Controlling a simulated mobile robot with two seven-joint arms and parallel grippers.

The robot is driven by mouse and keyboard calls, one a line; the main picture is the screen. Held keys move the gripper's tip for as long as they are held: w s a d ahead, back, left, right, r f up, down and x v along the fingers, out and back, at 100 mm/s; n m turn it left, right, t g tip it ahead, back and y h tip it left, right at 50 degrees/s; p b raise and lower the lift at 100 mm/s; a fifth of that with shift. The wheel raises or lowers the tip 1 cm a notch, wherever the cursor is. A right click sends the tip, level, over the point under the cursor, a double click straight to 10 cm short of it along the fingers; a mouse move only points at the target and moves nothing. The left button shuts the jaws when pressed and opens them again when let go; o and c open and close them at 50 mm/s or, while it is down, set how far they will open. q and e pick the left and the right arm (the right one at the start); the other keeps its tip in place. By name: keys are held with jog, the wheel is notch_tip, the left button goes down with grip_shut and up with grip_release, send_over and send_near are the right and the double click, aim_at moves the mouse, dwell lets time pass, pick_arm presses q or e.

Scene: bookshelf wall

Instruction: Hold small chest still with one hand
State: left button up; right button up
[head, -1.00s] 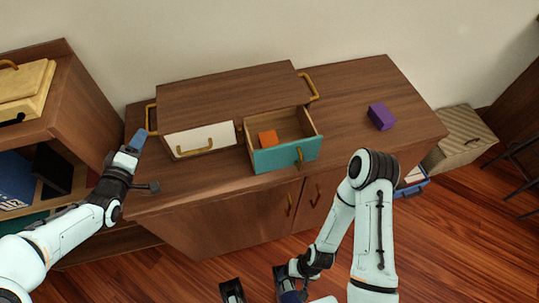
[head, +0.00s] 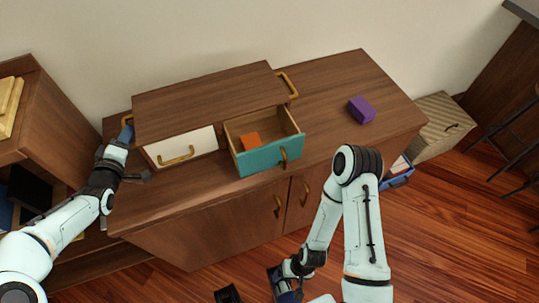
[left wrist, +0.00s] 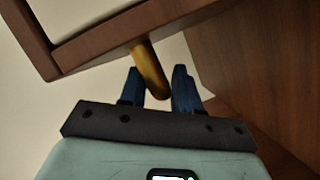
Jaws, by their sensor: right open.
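The small chest (head: 205,95) is a brown wooden box on top of the wide cabinet. Its white-front drawer (head: 190,145) is shut. Its teal-front drawer (head: 272,157) is pulled out, with an orange block (head: 250,141) inside. My left gripper (head: 126,132) is at the chest's left end. In the left wrist view the brass side handle (left wrist: 150,70) lies between its two blue fingers (left wrist: 158,88); I cannot tell if they press on it. My right gripper (head: 255,291) is open and empty, low in front of the cabinet, partly cut off by the picture edge.
A purple block (head: 361,109) sits on the cabinet top (head: 330,85) right of the chest, with bare surface around it. A brown shelf (head: 50,120) stands at left. A striped box (head: 435,125) and a blue bin (head: 398,175) stand right of the cabinet. Open floor lies in front.

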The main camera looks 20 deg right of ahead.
pick_arm(q)
grip_shut()
